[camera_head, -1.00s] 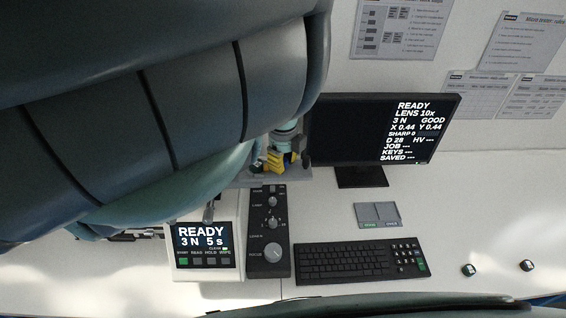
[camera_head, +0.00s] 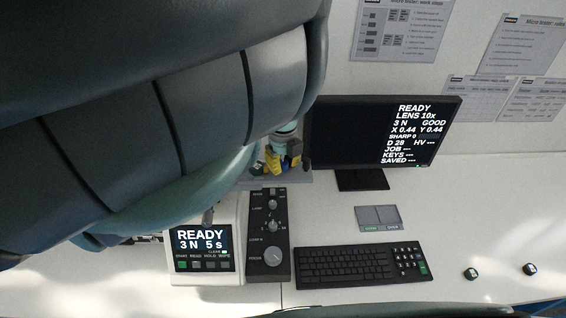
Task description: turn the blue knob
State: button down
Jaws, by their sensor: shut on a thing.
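A small cluster of yellow, blue and dark parts (camera_head: 273,161) shows just past the edge of my arm, under a pale teal cylinder (camera_head: 287,129). I cannot tell whether the blue bit there is the blue knob. No other blue knob shows clearly. My large grey arm links fill the upper left and cover most of the machine behind them. My gripper is hidden behind them, so its hold and its contact with the knob do not show.
A display unit (camera_head: 203,282) reads READY 3 N 5 s. Beside it is a dark panel (camera_head: 277,205) with grey knobs. A monitor (camera_head: 350,130), keyboard (camera_head: 345,266) and small grey pad (camera_head: 378,213) stand to the right.

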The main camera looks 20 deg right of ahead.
jog(key=shift+s, duration=0.15)
jog(key=c, duration=0.7)
grip_release()
jog(key=shift+c, duration=0.2)
